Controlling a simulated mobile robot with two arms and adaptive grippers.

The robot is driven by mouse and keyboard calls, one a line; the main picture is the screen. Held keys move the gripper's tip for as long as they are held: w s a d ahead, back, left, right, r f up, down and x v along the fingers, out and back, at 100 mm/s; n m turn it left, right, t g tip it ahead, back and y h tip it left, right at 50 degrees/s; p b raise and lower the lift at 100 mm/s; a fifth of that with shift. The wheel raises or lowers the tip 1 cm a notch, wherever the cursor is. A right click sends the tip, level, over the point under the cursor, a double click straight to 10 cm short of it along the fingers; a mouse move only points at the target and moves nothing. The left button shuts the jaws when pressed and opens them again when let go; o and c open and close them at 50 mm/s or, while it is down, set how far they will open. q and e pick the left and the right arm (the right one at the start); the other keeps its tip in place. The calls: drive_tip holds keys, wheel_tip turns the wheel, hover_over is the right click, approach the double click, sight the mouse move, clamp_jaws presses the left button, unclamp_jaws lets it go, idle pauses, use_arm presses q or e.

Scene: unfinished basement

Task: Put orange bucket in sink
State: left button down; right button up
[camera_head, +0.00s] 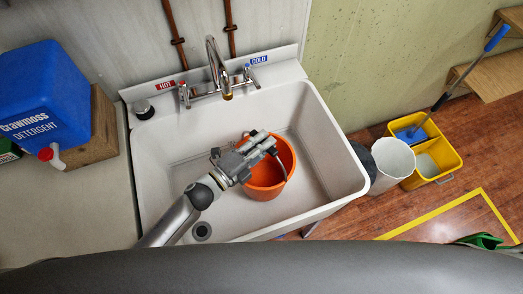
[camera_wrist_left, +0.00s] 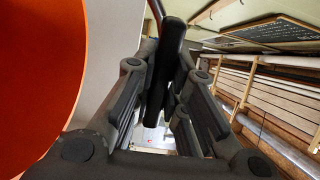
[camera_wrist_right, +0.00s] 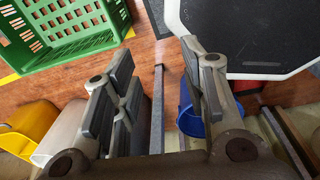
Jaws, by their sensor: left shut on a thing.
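The orange bucket (camera_head: 265,178) is inside the white sink (camera_head: 329,150), in the right half of its basin. Its wall also fills the left side of the left wrist view (camera_wrist_left: 35,75). My left gripper (camera_head: 265,143) is over the bucket's rim and shut on the bucket's black handle grip (camera_wrist_left: 168,70). I cannot tell whether the bucket's base rests on the basin floor. My right gripper (camera_wrist_right: 155,80) is open and empty, away from the sink; it is not in the head view.
The faucet (camera_head: 217,65) stands at the sink's back edge. A blue detergent container (camera_head: 40,95) is on the left counter. A white bin (camera_head: 392,163) and yellow mop bucket (camera_head: 435,160) stand right of the sink. A green crate (camera_wrist_right: 65,30) lies near my right gripper.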

use_arm(q)
wheel_tip(320, 180, down, 4)
drive_tip(key=shift+r, duration=0.1)
use_arm(e)
drive_tip(key=shift+w+a+f, duration=0.1)
drive_tip(key=shift+w+a, duration=0.1)
drive_tip(key=shift+a, duration=0.4)
drive_tip(key=shift+w+a+f, duration=0.1)
drive_tip(key=shift+w+a, duration=0.1)
drive_tip(key=shift+a, duration=0.35)
drive_tip(key=shift+d, duration=0.15)
use_arm(q)
drive_tip(key=shift+f+b, duration=0.2)
drive_tip(key=shift+b, duration=0.15)
drive_tip(key=c, duration=1.5)
unclamp_jaws()
drive_tip(key=shift+o, duration=0.2)
use_arm(e)
drive_tip(key=shift+d+f, duration=0.1)
drive_tip(key=shift+d, duration=0.3)
